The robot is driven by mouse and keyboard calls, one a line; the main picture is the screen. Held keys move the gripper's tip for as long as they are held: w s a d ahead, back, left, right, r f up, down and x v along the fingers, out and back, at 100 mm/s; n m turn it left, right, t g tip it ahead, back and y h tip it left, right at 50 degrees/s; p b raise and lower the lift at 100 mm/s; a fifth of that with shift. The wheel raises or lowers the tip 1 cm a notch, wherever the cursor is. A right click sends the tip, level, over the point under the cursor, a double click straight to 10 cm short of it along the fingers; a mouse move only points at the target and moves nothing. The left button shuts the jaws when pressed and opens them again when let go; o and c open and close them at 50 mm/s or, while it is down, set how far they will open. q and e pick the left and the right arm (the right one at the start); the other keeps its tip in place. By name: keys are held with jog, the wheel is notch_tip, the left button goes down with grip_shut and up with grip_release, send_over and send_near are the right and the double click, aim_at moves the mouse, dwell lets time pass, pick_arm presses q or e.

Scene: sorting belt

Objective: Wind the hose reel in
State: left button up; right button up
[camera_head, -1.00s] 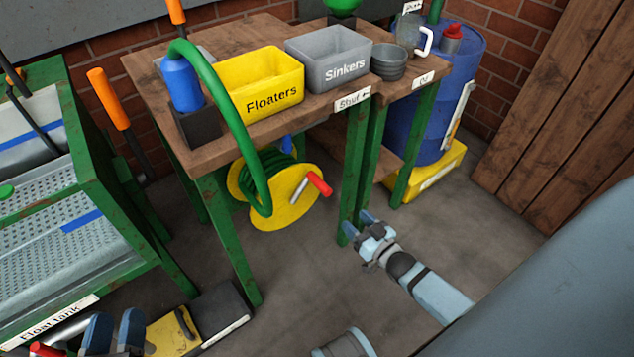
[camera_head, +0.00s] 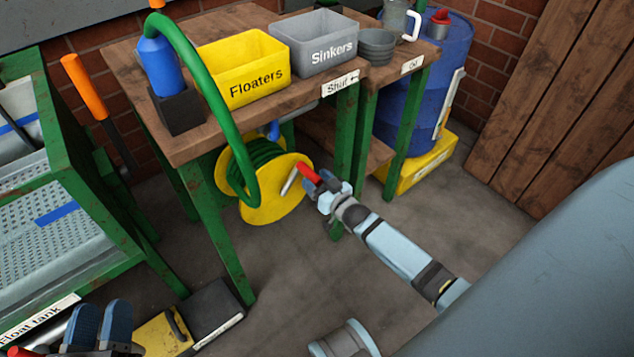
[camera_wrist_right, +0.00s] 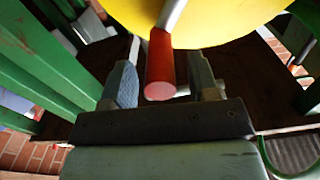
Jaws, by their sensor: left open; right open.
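The hose reel (camera_head: 275,205) is a yellow drum wound with green hose (camera_head: 208,75), mounted under the wooden table. Its crank has a metal arm and a red handle (camera_head: 308,173). My right gripper (camera_head: 326,183) is at the red handle. In the right wrist view, the red handle (camera_wrist_right: 160,68) lies between the two open fingers of my right gripper (camera_wrist_right: 163,85), nearer the left finger; I cannot tell whether it touches. The yellow drum (camera_wrist_right: 205,20) is just beyond. My left gripper (camera_head: 100,330) is open and empty at the bottom left of the head view.
Green table legs (camera_head: 342,130) stand close to my right gripper. A blue barrel (camera_head: 420,100) is behind. Floor in front is mostly clear.

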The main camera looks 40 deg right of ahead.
grip_shut()
jog(key=shift+d+f+m+p, duration=0.4)
jog(key=shift+d+f+m, duration=0.25)
jog(key=shift+m, duration=0.25)
jog(key=shift+w+d+f+m, duration=0.1)
jog(key=shift+d+f+m, duration=0.4)
jog(key=shift+m, duration=0.3)
jog(key=f+m, duration=0.2)
jog(key=d+f+m+b, duration=0.1)
jog(key=f+m, duration=0.1)
jog(key=shift+d, duration=0.2)
